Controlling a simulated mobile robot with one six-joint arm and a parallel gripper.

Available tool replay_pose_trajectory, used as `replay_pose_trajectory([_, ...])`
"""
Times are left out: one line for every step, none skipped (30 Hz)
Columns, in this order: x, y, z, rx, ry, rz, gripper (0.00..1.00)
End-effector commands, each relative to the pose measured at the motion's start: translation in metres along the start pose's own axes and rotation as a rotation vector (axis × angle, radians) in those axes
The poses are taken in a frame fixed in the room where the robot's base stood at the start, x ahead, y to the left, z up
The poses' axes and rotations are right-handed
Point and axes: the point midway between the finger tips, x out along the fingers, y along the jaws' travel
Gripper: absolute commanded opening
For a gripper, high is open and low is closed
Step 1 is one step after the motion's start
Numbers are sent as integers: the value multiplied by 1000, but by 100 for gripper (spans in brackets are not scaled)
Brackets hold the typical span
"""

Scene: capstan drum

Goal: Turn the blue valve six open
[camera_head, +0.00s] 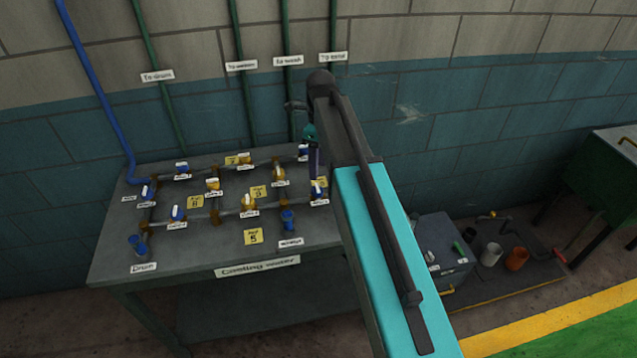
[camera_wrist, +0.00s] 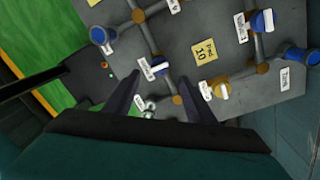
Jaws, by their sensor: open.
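Several valves with blue handles sit on a pipe grid on a grey table (camera_head: 112,262); I cannot read which one is six. In the head view, one blue valve (camera_head: 318,187) is at the right end of the grid, close below my gripper (camera_head: 314,172). Another blue valve (camera_head: 303,150) is behind it, partly beside my wrist. In the wrist view, my gripper (camera_wrist: 160,98) is open and empty, its two dark fingers apart. A blue and white valve handle (camera_wrist: 160,66) lies just beyond the fingertips, apart from them.
Yellow-handled valves (camera_head: 249,202) and yellow tags (camera_head: 253,236) share the table. Blue cup-like fittings (camera_head: 288,218) stand near its front. My arm hides part of the right side.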

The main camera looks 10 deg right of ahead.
Motion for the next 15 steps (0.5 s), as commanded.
replay_pose_trajectory([4,1,0,0,1,2,50])
replay_pose_trajectory([7,1,0,0,1,1,50])
replay_pose_trajectory([11,1,0,0,1,1,50])
replay_pose_trajectory([14,0,0,0,1,1,50])
replay_pose_trajectory([17,1,-1,0,1,1,50])
replay_pose_trajectory([21,1,-1,0,1,2,50])
replay_pose_trajectory([23,1,-1,0,1,1,50])
replay_pose_trajectory([26,1,-1,0,1,1,50])
replay_pose_trajectory([31,1,-1,0,1,1,50])
replay_pose_trajectory([33,0,-1,1,1,1,50])
replay_pose_trajectory([36,0,-1,1,1,2,50])
replay_pose_trajectory([40,0,-1,1,1,1,50])
replay_pose_trajectory([43,0,-1,1,1,1,50])
replay_pose_trajectory([46,0,-1,1,1,1,50])
replay_pose_trajectory([50,0,-1,1,1,1,50])
